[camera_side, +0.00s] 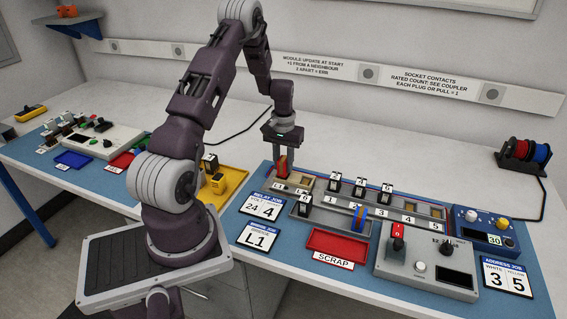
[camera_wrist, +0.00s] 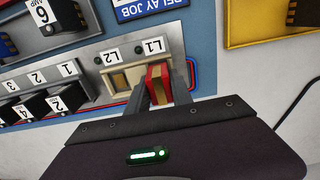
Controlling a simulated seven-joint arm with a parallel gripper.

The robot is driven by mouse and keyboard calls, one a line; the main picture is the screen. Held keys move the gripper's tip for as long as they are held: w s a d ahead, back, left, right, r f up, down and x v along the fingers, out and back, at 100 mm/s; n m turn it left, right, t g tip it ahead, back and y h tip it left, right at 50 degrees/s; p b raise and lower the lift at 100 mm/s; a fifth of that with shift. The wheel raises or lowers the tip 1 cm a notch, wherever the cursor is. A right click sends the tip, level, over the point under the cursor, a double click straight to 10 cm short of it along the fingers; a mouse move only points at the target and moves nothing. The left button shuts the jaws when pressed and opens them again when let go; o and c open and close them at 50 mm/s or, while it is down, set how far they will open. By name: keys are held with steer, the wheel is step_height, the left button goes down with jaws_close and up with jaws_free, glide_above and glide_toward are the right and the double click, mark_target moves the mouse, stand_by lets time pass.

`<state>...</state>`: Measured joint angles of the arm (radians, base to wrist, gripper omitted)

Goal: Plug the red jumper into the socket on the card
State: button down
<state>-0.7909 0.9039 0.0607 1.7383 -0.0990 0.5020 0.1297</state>
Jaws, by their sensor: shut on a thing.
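My gripper (camera_side: 283,160) points down at the left end of the long module rack and is shut on the red jumper (camera_side: 282,167). In the wrist view the jumper (camera_wrist: 158,84) is red with a tan stripe, between the two fingers (camera_wrist: 163,88). It is over or in the place below the L1 label (camera_wrist: 154,46) on the beige card (camera_wrist: 130,60); I cannot tell how deep it sits. The neighbouring socket (camera_wrist: 119,81) below the L2 label is empty. In the side view the card (camera_side: 306,183) is partly hidden by the gripper and jumper.
Black numbered modules (camera_side: 335,184) stand along the rack close to the right of my gripper. A red scrap tray (camera_side: 337,245), a grey tester (camera_side: 425,265) and a blue control box (camera_side: 485,232) are further right. A yellow tray (camera_side: 229,184) is to the left.

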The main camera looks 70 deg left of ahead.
steer(key=shift+f, duration=0.75)
stand_by(0.6)
steer(key=c, duration=1.1)
jaws_free()
steer(key=shift+o, duration=0.2)
steer(key=o, duration=0.5)
steer(key=shift+r, duration=3.75)
